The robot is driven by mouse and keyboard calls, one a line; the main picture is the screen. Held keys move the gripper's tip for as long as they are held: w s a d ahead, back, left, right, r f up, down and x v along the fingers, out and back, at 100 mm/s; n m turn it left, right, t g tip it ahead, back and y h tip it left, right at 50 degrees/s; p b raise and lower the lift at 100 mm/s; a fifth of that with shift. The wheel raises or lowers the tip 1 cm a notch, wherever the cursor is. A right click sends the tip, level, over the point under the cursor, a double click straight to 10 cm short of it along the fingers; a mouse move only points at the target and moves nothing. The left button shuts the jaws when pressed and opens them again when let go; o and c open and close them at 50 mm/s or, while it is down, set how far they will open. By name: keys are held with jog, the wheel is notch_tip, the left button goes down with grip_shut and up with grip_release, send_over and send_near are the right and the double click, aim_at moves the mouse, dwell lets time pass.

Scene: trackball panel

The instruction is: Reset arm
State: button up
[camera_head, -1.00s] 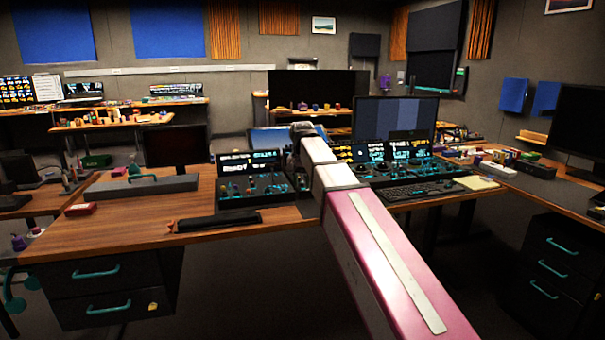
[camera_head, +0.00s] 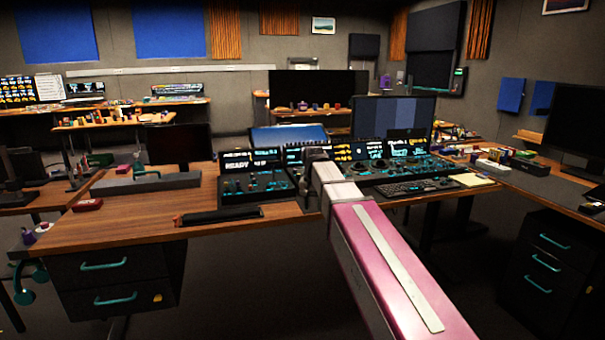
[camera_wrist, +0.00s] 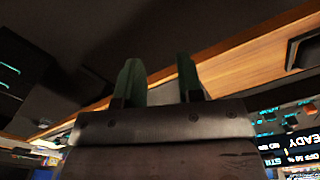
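My arm (camera_head: 378,255) reaches from the lower right over the front of the desk in the head view. Its dark end is beside the control panel (camera_head: 252,180); the fingers cannot be made out there. In the wrist view my gripper (camera_wrist: 158,68) has its two green fingers apart, with nothing between them. Past the fingers run the wooden desk edge (camera_wrist: 240,68) and dark space. The panel's display (camera_wrist: 296,148) with the word READY shows at the lower right of the wrist view. The arm's end hides part of the panel's middle.
A wooden desk (camera_head: 125,218) carries a black bar (camera_head: 218,215), a small red box (camera_head: 88,204), a keyboard (camera_head: 405,188) and monitors. Drawers (camera_head: 115,280) hang below its left side. A cabinet (camera_head: 545,265) stands at right. Dark floor lies open between them.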

jog(key=s+d+f, duration=0.5)
jog(key=f, duration=0.4)
jog(key=s+d+f+n, duration=0.1)
jog(key=s+d+f, duration=0.4)
jog(key=f, duration=0.4)
jog(key=s+d+f, duration=0.5)
jog(key=s+f, duration=0.2)
jog(key=f, duration=0.2)
jog(key=shift+n, duration=0.3)
jog(key=shift+d, duration=0.1)
dwell(0.5)
